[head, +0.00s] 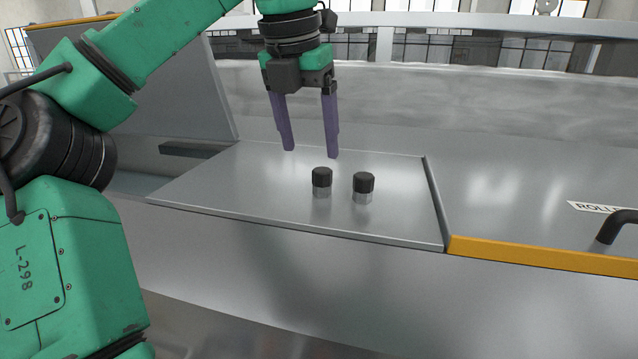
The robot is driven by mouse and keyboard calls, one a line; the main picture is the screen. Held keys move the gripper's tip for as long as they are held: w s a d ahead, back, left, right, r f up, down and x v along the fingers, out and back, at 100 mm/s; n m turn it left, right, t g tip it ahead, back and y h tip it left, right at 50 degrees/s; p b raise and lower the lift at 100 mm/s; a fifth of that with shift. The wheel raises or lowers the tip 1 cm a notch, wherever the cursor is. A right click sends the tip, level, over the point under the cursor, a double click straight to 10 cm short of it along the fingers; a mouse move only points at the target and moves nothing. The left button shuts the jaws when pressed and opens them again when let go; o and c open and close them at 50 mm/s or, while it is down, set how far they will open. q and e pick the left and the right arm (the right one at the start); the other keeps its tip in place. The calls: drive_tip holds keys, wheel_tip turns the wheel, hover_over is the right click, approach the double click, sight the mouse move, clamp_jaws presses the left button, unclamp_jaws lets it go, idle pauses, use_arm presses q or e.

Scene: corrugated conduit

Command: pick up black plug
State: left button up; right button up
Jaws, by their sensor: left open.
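Two black plugs stand upright on a flat grey metal panel (250,190) in the head view. The left black plug (322,176) and the right black plug (364,182) are short cylinders with dark tops, each with a light grey, shiny lower part. They stand a small gap apart. My left gripper (311,153) points down with two purple fingers spread apart. It is open and empty, above and slightly behind the left plug, touching neither plug. My right gripper is not in view.
A raised strip edges the panel's right side. Beyond it are a yellow-orange edge (540,257), a label (592,207) and a black handle (616,228). An upright grey plate (170,95) stands at the back left. The panel around the plugs is clear.

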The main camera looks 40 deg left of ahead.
sight(322, 170)
use_arm(q)
drive_tip(key=w+f, duration=0.1)
drive_tip(key=f, duration=0.1)
drive_tip(key=w+f+p, duration=0.1)
drive_tip(key=f, duration=0.1)
drive_tip(key=w+f, duration=0.2)
drive_tip(key=shift+f+p, duration=0.35)
drive_tip(key=shift+s+a+f, duration=0.15)
drive_tip(key=shift+s+a, duration=0.15)
drive_tip(key=shift+s, duration=0.05)
drive_tip(key=shift+c, duration=1)
drive_tip(key=c, duration=0.5)
drive_tip(key=shift+d, duration=0.2)
clamp_jaws()
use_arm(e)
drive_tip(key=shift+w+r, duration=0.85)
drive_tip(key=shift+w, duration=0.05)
